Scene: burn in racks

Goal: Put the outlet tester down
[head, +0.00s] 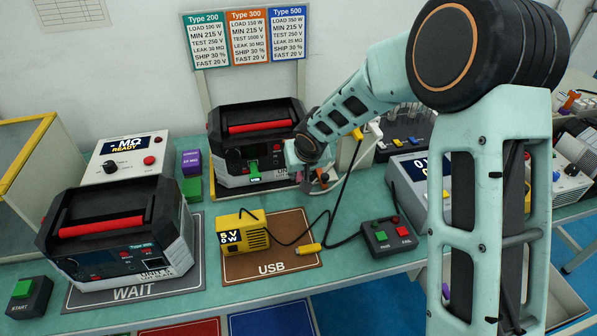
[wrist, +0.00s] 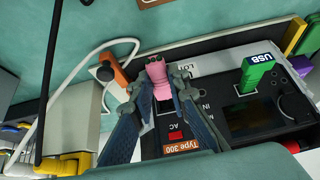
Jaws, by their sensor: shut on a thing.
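The outlet tester seems to be the small pink block (wrist: 158,78) between my fingertips in the wrist view. My gripper (wrist: 160,86) is shut on it, close over the face of the Type 300 power station (wrist: 220,135), near its AC marking. I cannot tell whether the tester touches the socket there. In the head view my gripper (head: 318,180) is at the right front side of the black power station with a red handle (head: 262,126); the tester is not clear there.
A green USB plug (wrist: 257,72) sits in the power station's face. An orange piece (wrist: 115,73) and a white cable (wrist: 68,78) are close to my fingers. A yellow USB meter (head: 242,233) lies on the brown USB mat (head: 290,258). Another power station (head: 120,238) stands on the WAIT mat (head: 180,284).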

